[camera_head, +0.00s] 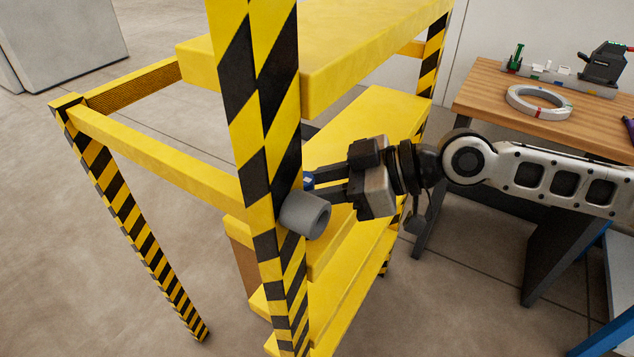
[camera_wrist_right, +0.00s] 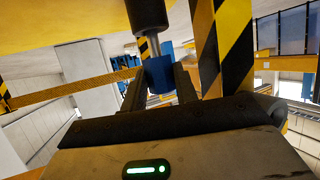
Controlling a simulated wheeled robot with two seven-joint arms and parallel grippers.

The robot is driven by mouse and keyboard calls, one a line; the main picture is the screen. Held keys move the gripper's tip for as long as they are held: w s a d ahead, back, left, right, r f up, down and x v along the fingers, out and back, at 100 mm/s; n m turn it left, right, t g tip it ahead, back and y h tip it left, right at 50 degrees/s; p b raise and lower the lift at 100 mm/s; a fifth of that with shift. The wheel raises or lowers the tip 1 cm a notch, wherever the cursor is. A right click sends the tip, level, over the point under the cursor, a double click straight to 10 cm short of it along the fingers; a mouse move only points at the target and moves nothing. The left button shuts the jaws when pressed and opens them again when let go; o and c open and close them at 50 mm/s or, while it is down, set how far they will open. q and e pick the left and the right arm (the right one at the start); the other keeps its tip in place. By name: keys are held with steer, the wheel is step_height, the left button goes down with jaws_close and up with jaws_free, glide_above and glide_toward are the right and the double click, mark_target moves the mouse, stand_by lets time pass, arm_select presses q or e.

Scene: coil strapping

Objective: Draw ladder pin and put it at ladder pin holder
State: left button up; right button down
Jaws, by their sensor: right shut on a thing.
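The ladder pin shows in the right wrist view as a blue end (camera_wrist_right: 159,75) with a silver shaft (camera_wrist_right: 153,42). My right gripper (camera_wrist_right: 160,82) is shut on the blue end. In the head view, a bit of blue (camera_head: 309,181) shows at the tips of my right gripper (camera_head: 318,187), close beside the striped post. A grey hollow cylinder (camera_head: 305,215), perhaps the ladder pin holder, sits at the post just below the fingers. In the wrist view the shaft runs up to a dark cylinder (camera_wrist_right: 147,14); whether it is inside is unclear. My left gripper is out of view.
The yellow-and-black striped post (camera_head: 265,120) stands right beside my right gripper. Yellow steps (camera_head: 370,120) lie behind and below it. A wooden table (camera_head: 480,95) with a white ring (camera_head: 513,104) and tools stands at the right. Open floor lies at the left.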

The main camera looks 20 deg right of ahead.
steer(key=shift+f+b, duration=1)
steer(key=shift+f, duration=0.35)
steer(key=c, duration=1)
jaws_free()
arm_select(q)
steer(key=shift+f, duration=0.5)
arm_select(e)
steer(key=shift+s+d, duration=0.1)
steer(key=shift+d, duration=0.2)
arm_select(q)
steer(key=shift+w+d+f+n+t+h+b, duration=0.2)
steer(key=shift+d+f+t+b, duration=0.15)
steer(key=shift+b, duration=1.5)
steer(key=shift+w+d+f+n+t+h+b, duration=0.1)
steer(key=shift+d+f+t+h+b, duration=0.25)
steer(key=shift+b, duration=1.45)
arm_select(e)
steer(key=v, duration=1.5)
steer(key=shift+r, duration=0.25)
